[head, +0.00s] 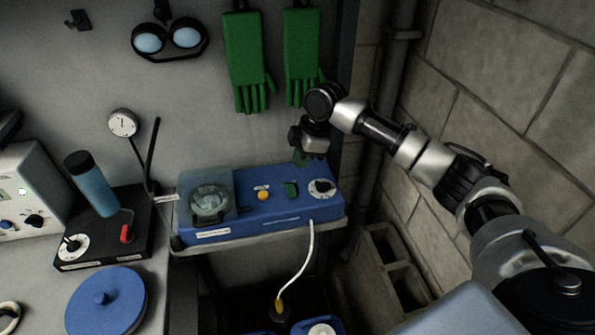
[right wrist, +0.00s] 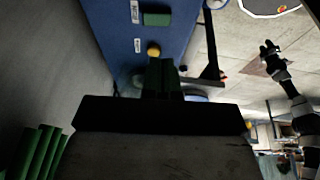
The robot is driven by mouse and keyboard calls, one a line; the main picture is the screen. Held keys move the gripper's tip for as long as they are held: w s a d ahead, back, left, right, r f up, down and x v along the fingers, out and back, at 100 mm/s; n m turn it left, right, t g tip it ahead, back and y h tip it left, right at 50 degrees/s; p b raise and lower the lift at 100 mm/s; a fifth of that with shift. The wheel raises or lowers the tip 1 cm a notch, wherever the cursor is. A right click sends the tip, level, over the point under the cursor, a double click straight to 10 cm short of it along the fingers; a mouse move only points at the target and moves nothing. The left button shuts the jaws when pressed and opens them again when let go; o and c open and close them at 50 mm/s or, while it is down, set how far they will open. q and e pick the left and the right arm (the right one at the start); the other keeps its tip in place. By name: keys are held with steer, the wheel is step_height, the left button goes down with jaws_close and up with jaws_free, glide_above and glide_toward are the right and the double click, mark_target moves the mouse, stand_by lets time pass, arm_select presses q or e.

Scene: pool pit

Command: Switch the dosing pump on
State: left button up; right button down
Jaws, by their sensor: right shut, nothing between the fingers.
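The dosing pump (head: 262,210) is a blue box on a shelf against the wall, with a clear-covered pump head (head: 210,203) at its left. Its top carries a yellow button (head: 263,195), a green rocker switch (head: 291,189) and a white-ringed dial (head: 322,188). My right gripper (head: 301,158) is shut and empty, just above the pump's back edge near the green switch. In the right wrist view its dark green fingertips (right wrist: 164,76) appear just below the yellow button (right wrist: 153,49), with the green switch (right wrist: 157,19) beyond. I cannot tell the switch's position. An arm at the right there seems to be my left one.
A black stirrer base (head: 105,235) with a blue bottle (head: 92,184) and a blue lid (head: 106,300) are on the left bench. Green gloves (head: 245,60) hang behind the pump. A white tube (head: 301,265) runs down its front. Concrete blocks (head: 395,255) and a block wall bound the right.

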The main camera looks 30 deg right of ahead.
steer(key=v, duration=0.4)
steer(key=shift+s+r+b, duration=0.2)
steer(key=shift+r+b, duration=0.1)
steer(key=shift+b, duration=0.05)
steer(key=shift+a, duration=0.1)
